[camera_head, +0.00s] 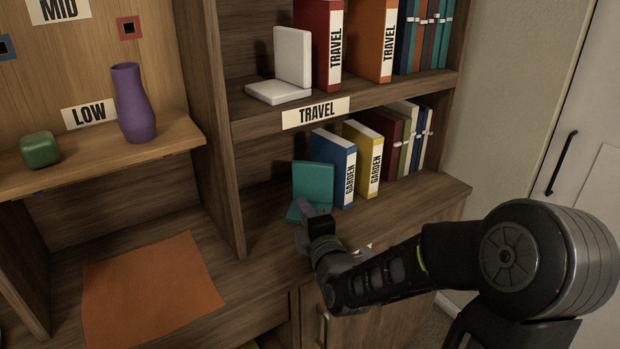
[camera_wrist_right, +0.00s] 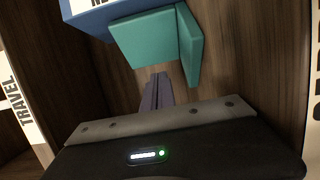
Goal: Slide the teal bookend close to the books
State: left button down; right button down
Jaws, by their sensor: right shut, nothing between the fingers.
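The teal bookend (camera_head: 314,181) stands upright on the lower right shelf, at the left end of the book row. It is L-shaped, and its foot is partly hidden by my gripper in the head view. The blue GARDEN book (camera_head: 333,165) is right beside it; I cannot tell if they touch. The yellow GARDEN book (camera_head: 363,155) follows. My right gripper (camera_head: 309,209) is shut and empty, its fingertips low at the bookend. In the right wrist view the closed fingertips (camera_wrist_right: 158,85) point at the teal bookend (camera_wrist_right: 148,40); contact is unclear. My left gripper is not in view.
A white bookend (camera_head: 292,58) and a red TRAVEL book (camera_head: 318,45) stand on the shelf above. A vertical divider (camera_head: 212,130) is left of the bookend. An orange mat (camera_head: 150,290) lies at left, below a purple vase (camera_head: 133,105) and green cube (camera_head: 40,150).

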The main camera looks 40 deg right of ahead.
aim_at(312, 188)
jog(key=w+d, duration=0.3)
jog(key=shift+f+b, duration=0.15)
jog(key=shift+b, duration=0.15)
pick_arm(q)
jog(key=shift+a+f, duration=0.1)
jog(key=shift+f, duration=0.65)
pick_arm(e)
jog(key=shift+w+d, duration=0.25)
jog(key=shift+d, duration=0.3)
jog(key=shift+w+d+f+b, duration=0.1)
jog(key=shift+w+d+b, duration=0.3)
jog(key=shift+d+b, duration=0.3)
jog(key=shift+w+d, duration=0.15)
jog(key=shift+d, duration=0.15)
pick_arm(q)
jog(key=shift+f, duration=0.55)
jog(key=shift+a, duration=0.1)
pick_arm(e)
jog(key=shift+a, duration=0.1)
